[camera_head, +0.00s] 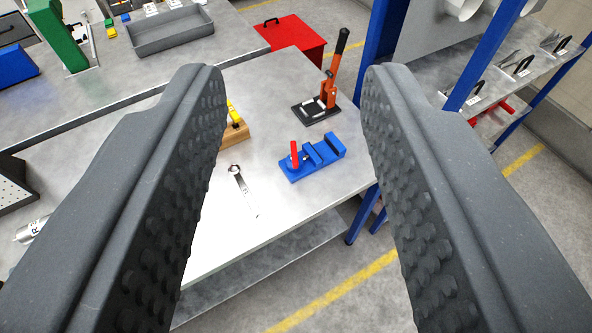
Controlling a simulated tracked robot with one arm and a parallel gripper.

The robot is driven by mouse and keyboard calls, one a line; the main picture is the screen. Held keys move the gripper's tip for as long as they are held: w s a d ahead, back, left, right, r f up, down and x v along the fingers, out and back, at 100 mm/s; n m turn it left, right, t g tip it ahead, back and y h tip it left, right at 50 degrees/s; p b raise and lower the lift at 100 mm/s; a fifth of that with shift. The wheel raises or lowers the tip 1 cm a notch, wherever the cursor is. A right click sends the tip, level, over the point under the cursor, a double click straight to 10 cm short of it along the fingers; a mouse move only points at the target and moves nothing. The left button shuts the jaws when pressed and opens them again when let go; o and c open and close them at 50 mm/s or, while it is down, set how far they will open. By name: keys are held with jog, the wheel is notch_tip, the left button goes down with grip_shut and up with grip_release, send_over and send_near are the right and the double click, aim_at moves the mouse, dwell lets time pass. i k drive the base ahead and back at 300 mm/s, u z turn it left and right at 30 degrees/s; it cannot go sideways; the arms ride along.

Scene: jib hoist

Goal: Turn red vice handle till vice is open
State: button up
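The blue vice (326,151) sits on the grey metal workbench (285,206) near its right end. Its red handle (295,154) stands upright at the vice's left end. The gap between the jaws is too small in view to judge. My gripper (287,85) is open and empty, with its two dark, studded fingers wide apart. The vice and its handle show between the fingers, well beyond them, and nothing touches them.
A wrench (241,188) lies left of the vice. A wooden block with a yellow part (235,130) and an orange lever tool on a black base (329,98) stand close behind. A red box (290,36) is farther back. Blue shelf posts (485,54) rise at right.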

aim_at(294, 157)
jog(key=u, duration=0.45)
jog(key=i, duration=1)
jog(key=z, duration=0.65)
